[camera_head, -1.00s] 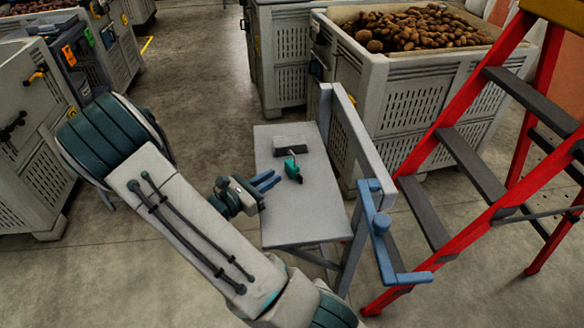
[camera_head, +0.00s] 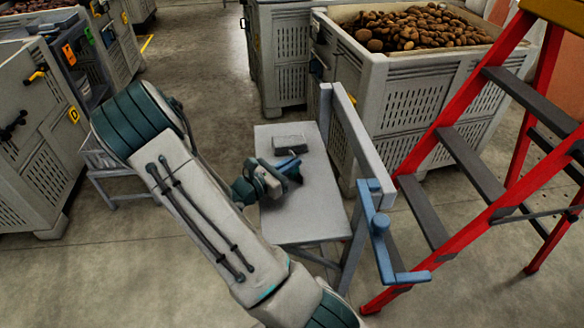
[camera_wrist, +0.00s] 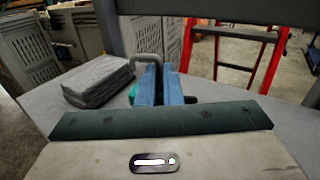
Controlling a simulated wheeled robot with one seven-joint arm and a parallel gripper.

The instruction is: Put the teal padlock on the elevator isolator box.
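The teal padlock lies on the small grey table (camera_head: 320,215). In the wrist view a bit of its teal body (camera_wrist: 132,93) shows left of my fingers, and its grey shackle (camera_wrist: 148,57) stands up behind them. My gripper (camera_head: 290,168) is low over the table at the padlock, its two blue fingers (camera_wrist: 160,85) side by side with a narrow gap. The fingers hide most of the padlock body, so I cannot tell whether they close on it. In the head view my gripper hides the padlock. I cannot make out the elevator isolator box.
A grey block (camera_head: 290,142) lies on the table behind my gripper; it also shows in the wrist view (camera_wrist: 98,80). A grey rail with a blue bracket (camera_head: 380,225) edges the table's right side. A red ladder (camera_head: 470,180) stands right, potato crates (camera_head: 425,105) behind.

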